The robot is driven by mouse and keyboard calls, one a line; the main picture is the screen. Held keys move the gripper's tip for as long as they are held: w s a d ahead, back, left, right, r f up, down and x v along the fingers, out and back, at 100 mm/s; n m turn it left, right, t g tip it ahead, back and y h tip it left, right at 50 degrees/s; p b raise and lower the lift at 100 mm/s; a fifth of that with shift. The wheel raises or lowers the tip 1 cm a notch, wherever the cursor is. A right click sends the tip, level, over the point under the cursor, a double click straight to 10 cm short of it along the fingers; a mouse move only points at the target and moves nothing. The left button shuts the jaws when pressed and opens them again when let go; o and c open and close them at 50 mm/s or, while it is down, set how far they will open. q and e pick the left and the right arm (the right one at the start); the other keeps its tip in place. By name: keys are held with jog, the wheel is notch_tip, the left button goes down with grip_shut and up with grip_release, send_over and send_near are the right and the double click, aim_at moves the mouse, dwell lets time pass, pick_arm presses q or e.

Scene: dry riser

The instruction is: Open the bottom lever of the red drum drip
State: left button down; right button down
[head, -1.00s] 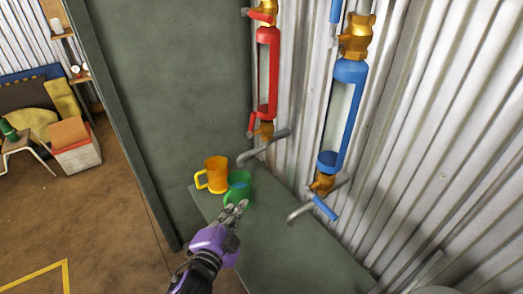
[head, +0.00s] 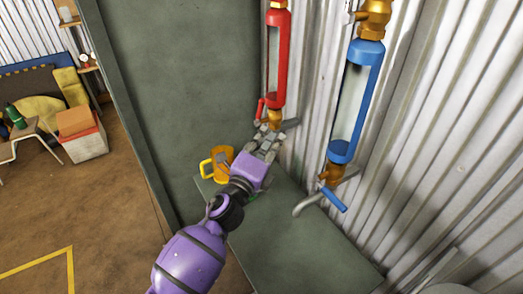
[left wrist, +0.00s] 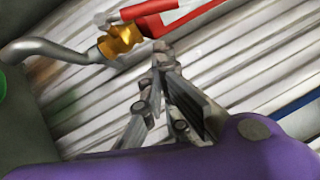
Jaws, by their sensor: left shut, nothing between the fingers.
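The red drum drip (head: 283,48) is fixed upright on the corrugated wall, with a brass valve (head: 274,117) at its lower end. Its bottom red lever (head: 261,108) lies close beside the red frame, roughly along it. In the left wrist view the lever (left wrist: 148,10) reaches from the brass valve (left wrist: 121,40) alongside the red frame. My left gripper (head: 268,135) is shut and empty just below the valve, partly covering the spout. In the left wrist view its fingertips (left wrist: 163,55) are close to the valve; I cannot tell whether they touch. My right gripper is not in view.
A blue drip (head: 341,150) with a blue lever (head: 333,200) hangs to the right. An orange mug (head: 224,172) stands on the green shelf (head: 305,250) left of my gripper. A green mug is mostly hidden behind my gripper. The shelf's front part is clear.

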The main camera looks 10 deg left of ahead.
aim_at(260, 109)
pick_arm(q)
jog(key=w, duration=0.1)
jog(key=w+a+r, duration=0.1)
jog(key=w, duration=0.2)
jog(key=shift+w+a+r, duration=0.15)
jog(key=shift+a+r, duration=0.05)
jog(key=shift+a, duration=0.2)
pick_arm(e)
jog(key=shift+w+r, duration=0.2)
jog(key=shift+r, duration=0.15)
